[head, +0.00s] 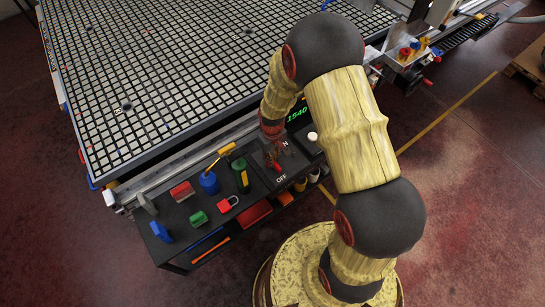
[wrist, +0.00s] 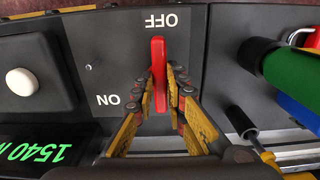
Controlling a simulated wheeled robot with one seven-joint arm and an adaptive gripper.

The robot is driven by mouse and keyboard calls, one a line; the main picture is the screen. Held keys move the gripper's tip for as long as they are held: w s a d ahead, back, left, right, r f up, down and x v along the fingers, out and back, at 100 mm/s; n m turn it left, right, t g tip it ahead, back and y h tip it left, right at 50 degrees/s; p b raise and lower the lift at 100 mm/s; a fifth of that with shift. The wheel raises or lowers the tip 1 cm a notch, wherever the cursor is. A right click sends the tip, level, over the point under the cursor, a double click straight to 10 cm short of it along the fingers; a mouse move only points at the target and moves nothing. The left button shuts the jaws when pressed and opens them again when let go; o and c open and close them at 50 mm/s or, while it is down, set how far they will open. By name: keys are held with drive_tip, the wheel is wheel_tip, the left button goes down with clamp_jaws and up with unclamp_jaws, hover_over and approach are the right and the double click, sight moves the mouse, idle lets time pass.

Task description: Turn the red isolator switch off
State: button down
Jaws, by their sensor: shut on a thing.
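The red isolator switch handle (wrist: 158,58) stands on a dark panel (wrist: 190,45) in the wrist view. It is long and narrow, and its far end points at the OFF label (wrist: 158,20). The ON label (wrist: 108,99) is off to its left side. My gripper (wrist: 164,74) is shut on the handle, one finger on each side. The near end of the handle runs back between the fingers. In the head view my gripper (head: 273,158) is low over the panel beside the OFF label (head: 281,178), and the handle is small and partly hidden there.
A white button (wrist: 22,82) and a green display (wrist: 40,145) are left of the panel in the wrist view. A green cylinder (wrist: 288,66) is close on the right. In the head view a blue bottle (head: 209,183), red padlock (head: 228,204) and several blocks share the shelf beside the grid table (head: 180,95).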

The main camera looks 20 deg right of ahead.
idle(0.4)
drive_tip(key=c, duration=1.8)
unclamp_jaws()
wheel_tip(320, 180, up, 12)
